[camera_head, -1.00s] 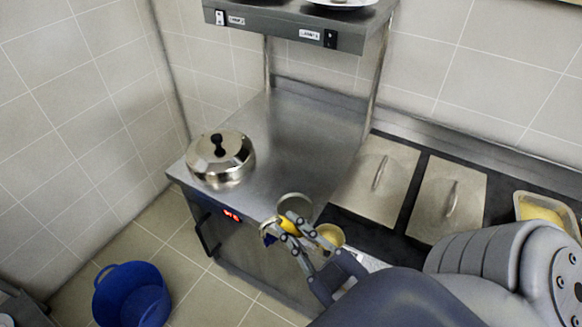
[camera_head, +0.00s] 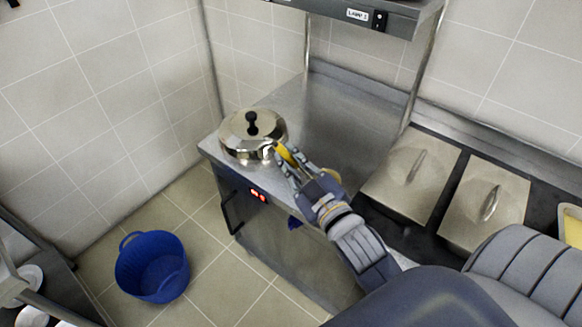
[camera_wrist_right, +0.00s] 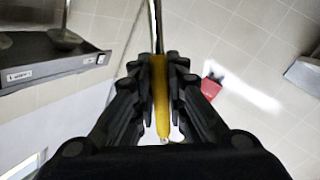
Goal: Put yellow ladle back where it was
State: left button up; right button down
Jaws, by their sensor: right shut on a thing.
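The yellow ladle (camera_wrist_right: 161,100) is in my right gripper (camera_head: 285,160), which is shut on its yellow handle. In the right wrist view the handle runs between the fingers (camera_wrist_right: 160,75), and a thin metal shaft extends upward out of the picture. In the head view a bit of the yellow handle (camera_head: 285,153) shows at the fingertips, in front of the right side of the lidded steel pot (camera_head: 250,148). The ladle's bowl cannot be made out. My left gripper is not in view.
The pot stands on the left of a steel counter (camera_head: 335,115). A shelf (camera_head: 385,14) hangs above. Steel lids (camera_head: 408,170) with handles lie to the right. A blue basket (camera_head: 152,268) sits on the floor at left. The counter's middle looks clear.

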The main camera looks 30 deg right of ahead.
jog(key=shift+w, duration=0.25)
jog(key=shift+f, duration=1.75)
jog(key=c, duration=1.6)
grip_release()
jog(key=shift+s+f, duration=0.1)
jog(key=s+b, duration=0.2)
jog(key=s, duration=1)
jog(key=shift+r+b, duration=0.25)
jog(key=shift+b, duration=0.15)
